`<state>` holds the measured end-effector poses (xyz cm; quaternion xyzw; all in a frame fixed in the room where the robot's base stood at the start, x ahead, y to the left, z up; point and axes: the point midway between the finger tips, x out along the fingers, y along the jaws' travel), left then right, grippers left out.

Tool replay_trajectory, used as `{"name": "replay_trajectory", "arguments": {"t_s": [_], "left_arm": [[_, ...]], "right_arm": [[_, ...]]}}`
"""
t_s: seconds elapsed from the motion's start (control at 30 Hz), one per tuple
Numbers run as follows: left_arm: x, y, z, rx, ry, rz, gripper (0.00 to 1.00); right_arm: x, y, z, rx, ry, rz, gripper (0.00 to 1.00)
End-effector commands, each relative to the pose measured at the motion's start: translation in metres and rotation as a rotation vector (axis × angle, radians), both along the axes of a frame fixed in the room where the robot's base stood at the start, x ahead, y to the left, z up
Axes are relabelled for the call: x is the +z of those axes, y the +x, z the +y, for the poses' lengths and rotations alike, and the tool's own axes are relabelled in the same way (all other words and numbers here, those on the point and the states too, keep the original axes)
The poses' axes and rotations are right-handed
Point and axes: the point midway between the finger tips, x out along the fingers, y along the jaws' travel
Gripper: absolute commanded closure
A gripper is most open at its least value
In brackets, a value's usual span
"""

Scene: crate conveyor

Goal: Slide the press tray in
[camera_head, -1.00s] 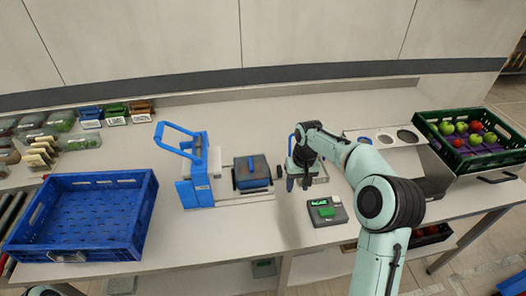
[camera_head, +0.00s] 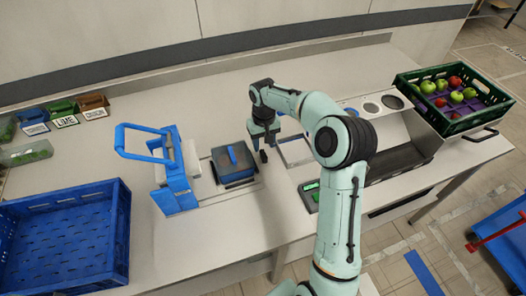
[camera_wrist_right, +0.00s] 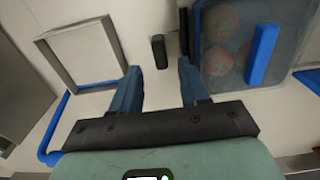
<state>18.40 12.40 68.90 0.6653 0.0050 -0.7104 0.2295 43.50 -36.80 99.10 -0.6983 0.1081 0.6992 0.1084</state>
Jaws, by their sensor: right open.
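The blue press (camera_head: 172,175) with its raised looped handle stands left of centre in the head view. To its right, a dark grey box with a blue grip (camera_head: 233,158) sits on the press tray (camera_head: 216,174), outside the press frame. In the right wrist view, round reddish shapes show through the box (camera_wrist_right: 212,80). My right gripper (camera_head: 263,150) is just right of the box, pointing down. In the wrist view its blue fingers (camera_wrist_right: 160,85) are apart, with a small black upright knob (camera_wrist_right: 159,52) ahead between them, not gripped. My left gripper is out of view.
A square metal frame (camera_wrist_right: 82,52) lies on the other side of my right gripper. A small device with a green display (camera_head: 310,194) is near the front edge. A blue crate (camera_head: 118,235) stands left, a green fruit crate (camera_head: 405,88) right.

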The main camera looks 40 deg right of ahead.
Motion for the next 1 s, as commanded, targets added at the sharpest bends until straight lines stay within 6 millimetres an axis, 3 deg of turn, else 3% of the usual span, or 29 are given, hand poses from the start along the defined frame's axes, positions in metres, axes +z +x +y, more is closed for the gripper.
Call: {"name": "replay_trajectory", "arguments": {"t_s": [0.1,0.3,0.67,0.7,0.83,1.0], "left_arm": [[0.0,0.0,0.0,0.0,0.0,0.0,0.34],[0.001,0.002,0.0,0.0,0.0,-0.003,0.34],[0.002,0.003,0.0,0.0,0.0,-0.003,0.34],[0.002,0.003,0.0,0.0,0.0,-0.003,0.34],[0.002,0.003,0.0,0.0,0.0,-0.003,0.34],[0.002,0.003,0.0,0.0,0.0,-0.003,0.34]], "right_arm": [[-0.024,-0.001,0.0,0.0,0.0,0.004,0.55],[-0.047,0.0,0.0,0.0,0.0,0.002,0.55],[-0.053,0.0,0.0,0.0,0.0,-0.001,0.55],[-0.053,0.0,0.0,0.0,0.0,-0.001,0.59],[-0.053,0.0,0.0,0.0,0.0,-0.001,1.0],[-0.053,0.0,0.0,0.0,0.0,-0.001,1.0]]}}
